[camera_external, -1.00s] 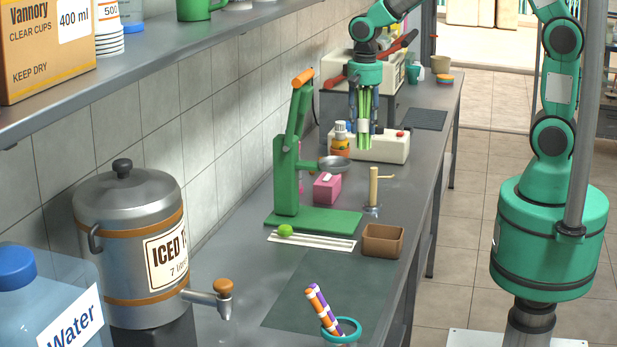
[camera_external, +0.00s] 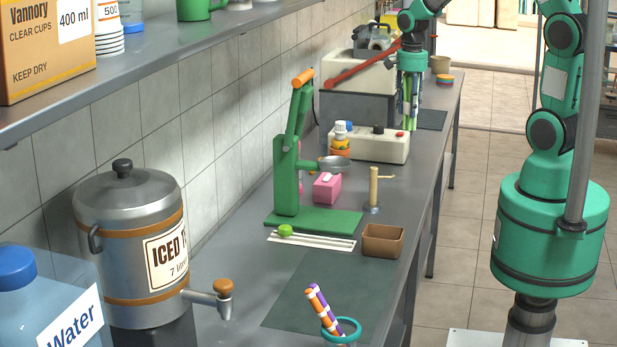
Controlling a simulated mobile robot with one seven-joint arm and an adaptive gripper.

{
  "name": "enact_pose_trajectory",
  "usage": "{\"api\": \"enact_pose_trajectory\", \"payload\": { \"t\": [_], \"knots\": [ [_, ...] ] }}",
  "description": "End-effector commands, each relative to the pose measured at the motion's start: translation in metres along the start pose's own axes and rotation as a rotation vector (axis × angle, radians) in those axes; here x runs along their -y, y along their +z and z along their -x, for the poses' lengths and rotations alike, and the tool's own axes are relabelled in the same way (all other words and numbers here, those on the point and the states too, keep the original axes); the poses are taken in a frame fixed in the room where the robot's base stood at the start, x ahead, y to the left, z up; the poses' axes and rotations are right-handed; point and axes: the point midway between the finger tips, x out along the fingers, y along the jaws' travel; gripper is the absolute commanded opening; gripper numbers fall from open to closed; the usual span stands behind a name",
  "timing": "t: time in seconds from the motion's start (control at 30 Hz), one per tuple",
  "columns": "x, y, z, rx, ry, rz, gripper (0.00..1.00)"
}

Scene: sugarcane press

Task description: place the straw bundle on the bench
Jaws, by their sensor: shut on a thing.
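My gripper (camera_external: 410,97) is at the far end of the bench, pointing down, its fingers shut on the straw bundle (camera_external: 411,117). The bundle is green with a pale band and hangs upright between the fingers, which partly hide it. Its lower end is by the left edge of a dark mat (camera_external: 433,120) on the grey bench (camera_external: 418,180). I cannot tell whether it touches the surface.
A cream box (camera_external: 375,146) with a red knob stands nearer, with a sauce bottle (camera_external: 340,140) beside it. A red-handled machine (camera_external: 350,80) is left of my gripper. A green press (camera_external: 287,175) is nearer the camera.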

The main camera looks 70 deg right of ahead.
Motion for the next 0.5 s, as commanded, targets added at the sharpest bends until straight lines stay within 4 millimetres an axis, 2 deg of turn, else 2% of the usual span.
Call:
{"api": "enact_pose_trajectory", "payload": {
  "t": [0.23, 0.5],
  "knots": [
    [-0.023, -0.033, -0.001, 0.0, 0.001, -0.114, 0.1],
    [-0.022, -0.029, -0.081, 0.003, 0.006, -0.104, 0.1]
  ]
}}
